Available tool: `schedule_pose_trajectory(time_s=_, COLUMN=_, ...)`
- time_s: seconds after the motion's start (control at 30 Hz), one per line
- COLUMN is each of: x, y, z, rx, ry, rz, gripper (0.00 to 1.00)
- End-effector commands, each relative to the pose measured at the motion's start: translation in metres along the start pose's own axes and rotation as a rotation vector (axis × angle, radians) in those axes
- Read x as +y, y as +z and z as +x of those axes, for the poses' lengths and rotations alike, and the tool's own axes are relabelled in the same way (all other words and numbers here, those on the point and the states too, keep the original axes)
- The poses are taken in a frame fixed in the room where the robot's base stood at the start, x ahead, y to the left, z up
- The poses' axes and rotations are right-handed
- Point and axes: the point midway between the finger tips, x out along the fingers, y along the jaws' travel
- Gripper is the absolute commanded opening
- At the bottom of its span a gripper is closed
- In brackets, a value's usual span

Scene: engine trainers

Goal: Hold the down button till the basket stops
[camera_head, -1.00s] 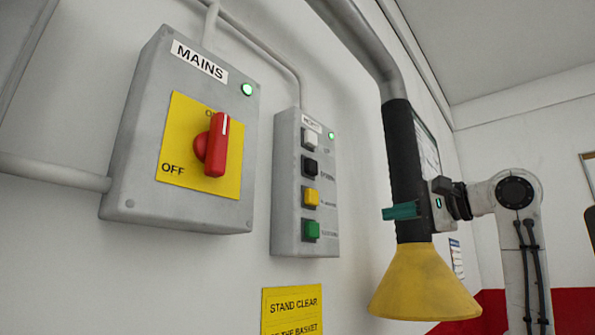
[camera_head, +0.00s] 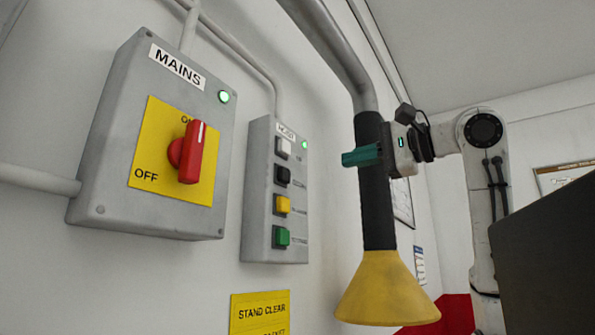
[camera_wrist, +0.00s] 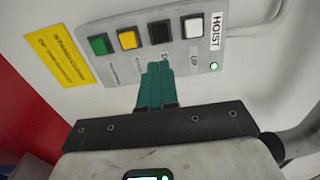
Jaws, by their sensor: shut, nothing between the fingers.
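The hoist box (camera_head: 259,190) is a grey wall panel with a column of white, black, yellow and green buttons. The black button (camera_head: 282,175) is second from the top; its label is mostly unreadable in the head view. In the wrist view the black button (camera_wrist: 159,33) lies just beyond my fingertips, and a "D" of its label shows beside them. My gripper (camera_head: 346,158) has teal fingers, shut and empty, pointing left towards the panel. Its fingers (camera_wrist: 157,68) appear apart from the button. The basket is not in view.
A mains box (camera_head: 150,135) with a red switch at ON and a lit green lamp hangs left of the hoist box. A black hose with a yellow cone (camera_head: 388,290) hangs close by my gripper. A yellow sign (camera_head: 260,312) is below the hoist box.

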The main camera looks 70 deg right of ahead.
Motion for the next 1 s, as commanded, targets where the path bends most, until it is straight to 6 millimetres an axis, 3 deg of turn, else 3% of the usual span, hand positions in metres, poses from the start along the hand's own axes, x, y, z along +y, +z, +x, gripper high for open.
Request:
schedule_pose_trajectory(time_s=0.6, x=-0.003, y=0.000, z=0.109, rx=0.000, ry=0.002, rz=0.001, gripper=0.00)
schedule_pose_trajectory(time_s=0.8, x=-0.002, y=0.000, z=0.128, rx=0.001, ry=0.000, rz=0.000, gripper=0.00)
schedule_pose_trajectory(time_s=1.0, x=0.000, y=0.000, z=0.133, rx=0.000, ry=0.000, rz=0.000, gripper=0.00)
